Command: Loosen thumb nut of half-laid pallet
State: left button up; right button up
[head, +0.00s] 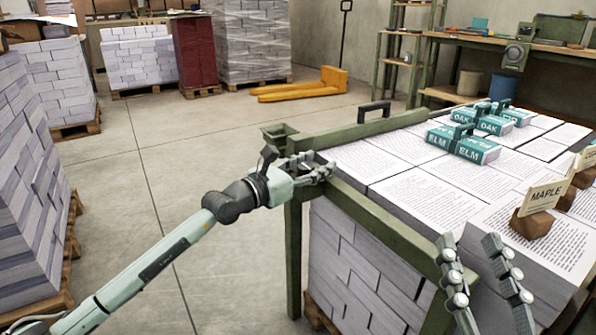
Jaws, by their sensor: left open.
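A pallet stack of printed sheets (425,195) stands inside a green metal frame (375,212) at the right. My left gripper (322,167) is open at the frame's near-left corner, its fingers over or against the top rail. I cannot tell whether it touches. No thumb nut can be made out; the gripper hides part of that corner. My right gripper (468,240) has its two fingers spread apart above the near edge of the stack, with nothing between them.
Teal ELM (462,143) and OAK (488,125) blocks and a MAPLE sign (543,197) sit on the sheets. A black handle (374,108) and green cup-like bracket (279,133) are on the frame. A yellow pallet jack (310,86) stands behind.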

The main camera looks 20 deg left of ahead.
pick_arm(q)
jog(key=v, duration=1.1)
